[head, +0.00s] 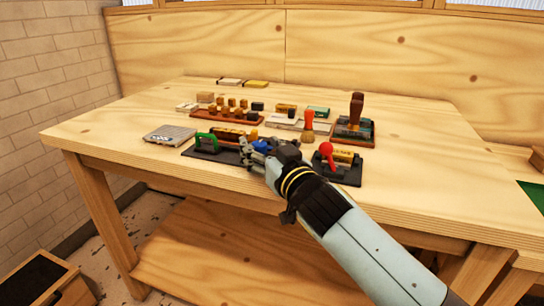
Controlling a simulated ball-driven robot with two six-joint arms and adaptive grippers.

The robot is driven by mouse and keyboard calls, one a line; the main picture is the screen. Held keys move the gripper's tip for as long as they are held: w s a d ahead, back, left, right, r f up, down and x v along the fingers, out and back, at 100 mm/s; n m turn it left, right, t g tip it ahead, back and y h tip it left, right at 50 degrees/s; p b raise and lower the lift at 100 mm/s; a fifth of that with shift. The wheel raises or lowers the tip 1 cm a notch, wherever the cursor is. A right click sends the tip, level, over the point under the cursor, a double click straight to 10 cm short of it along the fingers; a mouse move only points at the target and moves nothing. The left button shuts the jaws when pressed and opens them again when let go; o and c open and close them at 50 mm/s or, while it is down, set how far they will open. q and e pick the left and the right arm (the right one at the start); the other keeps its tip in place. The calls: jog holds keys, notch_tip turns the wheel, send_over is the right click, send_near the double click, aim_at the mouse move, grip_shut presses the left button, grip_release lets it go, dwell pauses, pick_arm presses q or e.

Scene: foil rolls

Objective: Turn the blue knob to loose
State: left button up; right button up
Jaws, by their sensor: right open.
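The blue knob (262,145) shows only in part, on a dark base (230,157) near the front edge of the table. My right gripper (247,152) is beside the knob and in front of it, with its fingers apart and nothing seen between them. The gripper and wrist hide part of the knob and its base, so I cannot tell whether they touch or which way the knob is turned. My left gripper is not in view.
A green handle (206,141) stands on the base to the left, and a red-knobbed device (327,153) to the right. A grey pad (170,134) lies further left. Stamps (356,110) and a tray of small pieces (228,113) sit behind. The table's left front (110,125) is clear.

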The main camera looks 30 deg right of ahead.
jog(key=s, duration=1.1)
jog(key=shift+s+a, duration=0.2)
jog(key=shift+a, duration=0.15)
